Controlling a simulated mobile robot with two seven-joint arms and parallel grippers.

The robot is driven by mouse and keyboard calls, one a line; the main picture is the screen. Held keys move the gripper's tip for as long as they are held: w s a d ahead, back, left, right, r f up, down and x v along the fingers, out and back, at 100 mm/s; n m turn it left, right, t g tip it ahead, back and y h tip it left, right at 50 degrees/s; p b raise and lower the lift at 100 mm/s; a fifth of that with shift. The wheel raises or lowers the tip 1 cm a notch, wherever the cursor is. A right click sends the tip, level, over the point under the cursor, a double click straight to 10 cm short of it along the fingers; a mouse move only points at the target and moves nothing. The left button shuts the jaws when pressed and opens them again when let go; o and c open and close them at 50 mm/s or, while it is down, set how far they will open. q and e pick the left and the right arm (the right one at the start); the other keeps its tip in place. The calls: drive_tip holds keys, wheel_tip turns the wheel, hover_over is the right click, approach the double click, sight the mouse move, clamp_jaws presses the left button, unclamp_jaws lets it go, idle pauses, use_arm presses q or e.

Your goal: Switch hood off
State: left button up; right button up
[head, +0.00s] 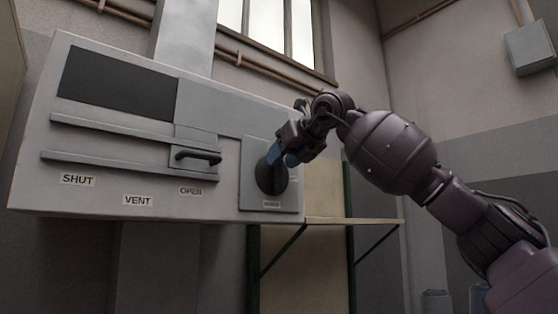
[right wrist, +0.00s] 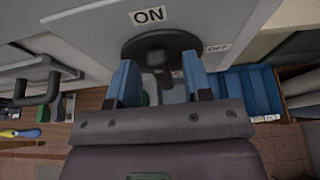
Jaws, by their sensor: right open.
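The hood (head: 228,165) is a large pale grey box on the wall, at the left of the head view. A round dark rotary switch (head: 272,180) sits on a grey plate at its right end. In the right wrist view the switch (right wrist: 133,46) has a raised dark handle, with an ON label (right wrist: 148,16) above it and an OFF label (right wrist: 217,48) to its right. My right gripper (head: 279,155) is at the switch. Its blue fingers are open, one either side of the handle, with gaps visible. My left gripper is not in view.
A sliding handle (head: 198,155) on rails sits left of the switch, above SHUT, VENT and OPEN labels. A shelf (head: 350,221) on brackets is below right. The right wrist view shows blue bins (right wrist: 262,92) at right and a yellow-and-blue tool (right wrist: 20,133) lower left.

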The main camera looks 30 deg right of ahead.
drive_tip(key=shift+x, duration=1)
drive_tip(key=c, duration=0.8)
clamp_jaws()
